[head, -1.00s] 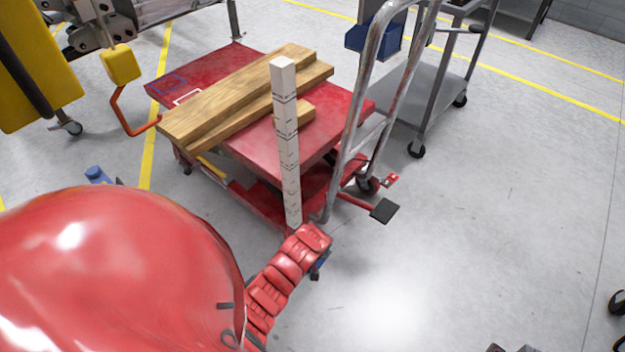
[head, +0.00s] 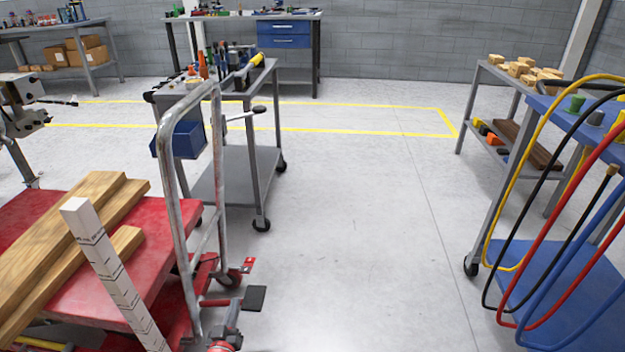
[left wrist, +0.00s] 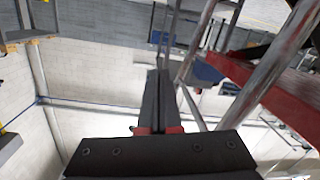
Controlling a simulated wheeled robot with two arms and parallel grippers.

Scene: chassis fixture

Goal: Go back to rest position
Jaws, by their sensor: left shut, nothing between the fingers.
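My left gripper (head: 234,314) shows at the bottom of the head view, in front of the foot of the red cart's handle. In the left wrist view its dark fingers (left wrist: 159,82) lie together, shut with nothing between them. The red platform cart (head: 105,290) stands at the left, and its metal handle (head: 168,190) rises beside the gripper. I cannot tell the gap between the gripper and the cart. My right gripper is in neither view.
Wooden planks (head: 60,240) and a white marked post (head: 112,275) are at the cart. A grey trolley (head: 235,170) stands behind the handle. A blue cart (head: 565,290) with hanging hoses is at the right. The middle floor (head: 360,240) is clear.

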